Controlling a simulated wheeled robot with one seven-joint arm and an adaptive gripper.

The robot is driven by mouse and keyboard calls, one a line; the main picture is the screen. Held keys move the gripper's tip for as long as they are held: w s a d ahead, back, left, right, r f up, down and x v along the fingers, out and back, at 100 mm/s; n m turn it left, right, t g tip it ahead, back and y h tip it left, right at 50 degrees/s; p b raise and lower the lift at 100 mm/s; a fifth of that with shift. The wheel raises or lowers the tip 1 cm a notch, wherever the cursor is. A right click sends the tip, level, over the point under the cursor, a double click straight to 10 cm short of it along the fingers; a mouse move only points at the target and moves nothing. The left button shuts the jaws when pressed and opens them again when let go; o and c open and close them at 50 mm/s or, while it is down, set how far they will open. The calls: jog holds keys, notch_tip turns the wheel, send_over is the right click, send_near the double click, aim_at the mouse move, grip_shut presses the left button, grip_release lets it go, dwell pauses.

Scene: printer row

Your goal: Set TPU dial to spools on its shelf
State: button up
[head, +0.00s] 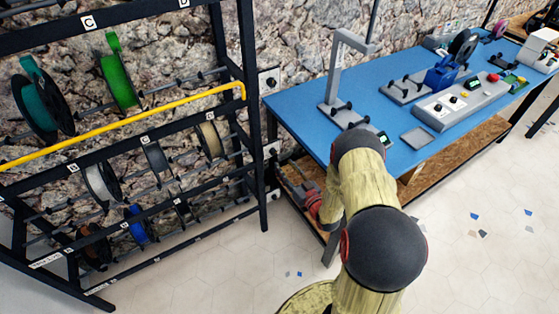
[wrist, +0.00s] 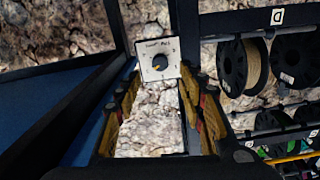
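A white dial plate with a round black knob (wrist: 159,61) shows in the wrist view, ahead of my gripper. A yellow mark on the knob points to its lower left; the small lettering is too blurred to read surely. My gripper (wrist: 160,92) is open, its two fingers apart on either side below the plate, with nothing between them. In the head view, an upper dial (head: 269,80) and a lower dial (head: 270,150) sit beside the rack's right post. My gripper (head: 298,184) is low by the table's left end there, partly hidden by my arm. I cannot tell which dial is TPU.
A black rack (head: 250,110) holds several filament spools, with a yellow rail (head: 120,125) across it. A blue-topped table (head: 300,104) with printer parts stands to the right, its edge close to my arm. The tiled floor (head: 480,250) in front is mostly clear.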

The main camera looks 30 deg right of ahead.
jog(key=shift+s+d, duration=0.1)
jog(key=shift+s, duration=2.3)
